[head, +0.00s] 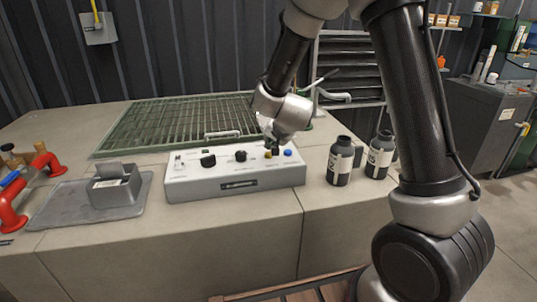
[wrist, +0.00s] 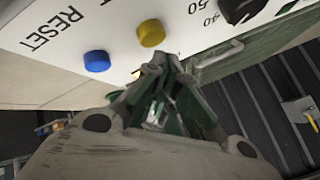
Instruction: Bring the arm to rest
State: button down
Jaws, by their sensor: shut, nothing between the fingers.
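My gripper (wrist: 160,65) is shut and empty. In the head view my gripper (head: 270,147) hangs at the right end of a white control panel (head: 185,186), close to its yellow and blue buttons. In the wrist view the fingertips point at the panel close to the yellow button (wrist: 151,32). I cannot tell if they touch it. The blue button (wrist: 97,61) sits beside it, near the lettering RESET. Black knobs (head: 241,156) are on the panel's top. My arm (head: 287,62) is bent and reaches down over the panel.
Two dark bottles (head: 341,162) stand right of the panel. A green grating (head: 125,130) with a handle lies behind it. A grey box (head: 115,190) on a tray and red pipework (head: 12,215) are at left. A dark cabinet (head: 470,125) stands at right.

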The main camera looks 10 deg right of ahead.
jog(key=shift+r, duration=0.1)
jog(key=s+d+r+n+g, duration=0.1)
jog(key=s+d+r+n, duration=0.15)
jog(key=s+r, duration=0.35)
jog(key=s+d+r+n+g+y, duration=0.1)
jog(key=s+d+r+n, duration=0.1)
jog(key=s+d+r, duration=0.45)
jog(key=s+d+r+n+g, duration=0.15)
jog(key=s+r, duration=0.25)
jog(key=s, duration=0.5)
jog(key=s+d+n+h, duration=0.1)
jog(key=s+d, duration=0.1)
jog(key=s, duration=0.5)
jog(key=s+d+n+g, duration=0.1)
jog(key=s+d, duration=0.2)
jog(key=s, duration=0.4)
jog(key=shift+s+d+r+h, duration=0.25)
jog(key=shift+d+r+h, duration=0.05)
jog(key=shift+r+h, duration=0.1)
